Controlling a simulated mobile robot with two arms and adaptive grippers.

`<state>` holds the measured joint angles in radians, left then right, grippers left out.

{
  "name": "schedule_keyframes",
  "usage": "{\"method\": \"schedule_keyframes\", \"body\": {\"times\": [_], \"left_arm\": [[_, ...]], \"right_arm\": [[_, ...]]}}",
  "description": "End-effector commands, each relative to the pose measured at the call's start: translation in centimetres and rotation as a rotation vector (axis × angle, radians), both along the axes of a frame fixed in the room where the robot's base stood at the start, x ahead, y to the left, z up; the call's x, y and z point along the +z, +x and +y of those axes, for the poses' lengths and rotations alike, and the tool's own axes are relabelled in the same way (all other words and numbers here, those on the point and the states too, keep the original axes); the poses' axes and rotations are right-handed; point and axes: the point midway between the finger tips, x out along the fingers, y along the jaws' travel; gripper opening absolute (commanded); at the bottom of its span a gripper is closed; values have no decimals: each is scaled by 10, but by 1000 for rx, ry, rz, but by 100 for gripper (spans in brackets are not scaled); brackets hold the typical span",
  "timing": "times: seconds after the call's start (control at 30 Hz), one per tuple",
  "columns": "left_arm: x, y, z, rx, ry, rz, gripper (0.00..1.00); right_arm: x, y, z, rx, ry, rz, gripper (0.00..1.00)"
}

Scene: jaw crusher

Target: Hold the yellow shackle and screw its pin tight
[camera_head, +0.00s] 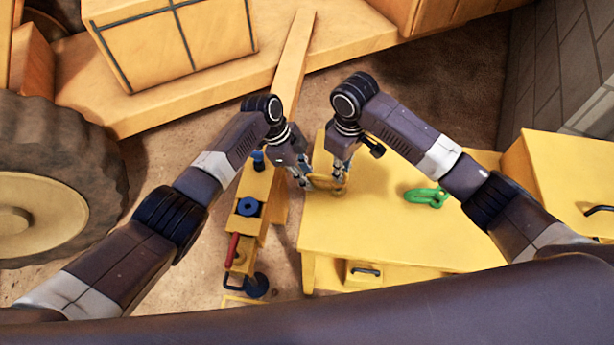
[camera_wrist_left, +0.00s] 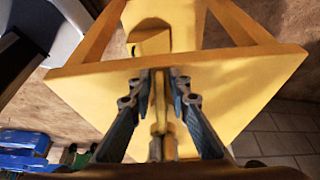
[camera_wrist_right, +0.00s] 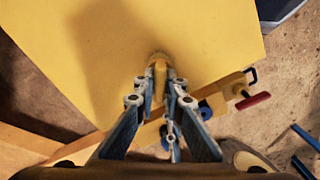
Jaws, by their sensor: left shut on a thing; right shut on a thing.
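The yellow shackle (camera_head: 328,183) is at the left edge of the yellow table, between my two grippers. It is small and partly covered by the fingers, so its pin cannot be told apart. My left gripper (camera_head: 306,183) comes from the left and is shut on a narrow yellow part of the shackle, seen between its fingers in the left wrist view (camera_wrist_left: 159,97). My right gripper (camera_head: 339,188) is shut on another yellow part of it, with a rounded, rough end showing beyond the fingertips in the right wrist view (camera_wrist_right: 159,70). Pin seating is hidden.
The yellow table (camera_head: 400,235) is largely bare. A green shackle (camera_head: 427,196) lies on it to the right. A yellow stand with a blue round part (camera_head: 248,206) and a red handle (camera_head: 233,249) is to the left. A large tyre (camera_head: 60,180) stands farther left.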

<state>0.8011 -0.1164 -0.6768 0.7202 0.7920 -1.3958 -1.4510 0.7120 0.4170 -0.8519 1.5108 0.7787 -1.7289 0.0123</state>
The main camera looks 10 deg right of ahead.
Motion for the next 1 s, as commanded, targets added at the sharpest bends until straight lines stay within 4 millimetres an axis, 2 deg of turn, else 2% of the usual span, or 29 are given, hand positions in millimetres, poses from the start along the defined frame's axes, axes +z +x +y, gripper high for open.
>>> {"method": "schedule_keyframes", "body": {"times": [0.13, 0.43, 0.53, 0.57, 0.73, 1.0], "left_arm": [[2, 1, -1, -1, -4, -2, 0], [3, 2, -2, 0, -4, -3, 0], [3, 2, -2, 0, -4, -3, 0], [3, 2, -2, 0, -4, -3, 0], [3, 2, -2, 0, -6, -4, 0], [3, 2, -2, 0, -5, -4, 0]], "right_arm": [[-5, -3, -1, -117, -4, 10, 0], [-5, -3, -2, -135, -6, 8, 0], [-5, -3, -1, -191, -4, 10, 0], [-5, -4, -1, -210, -4, 10, 11], [-4, -3, -1, -203, -5, 9, 29], [-3, -2, -1, -201, -4, 6, 30]]}}
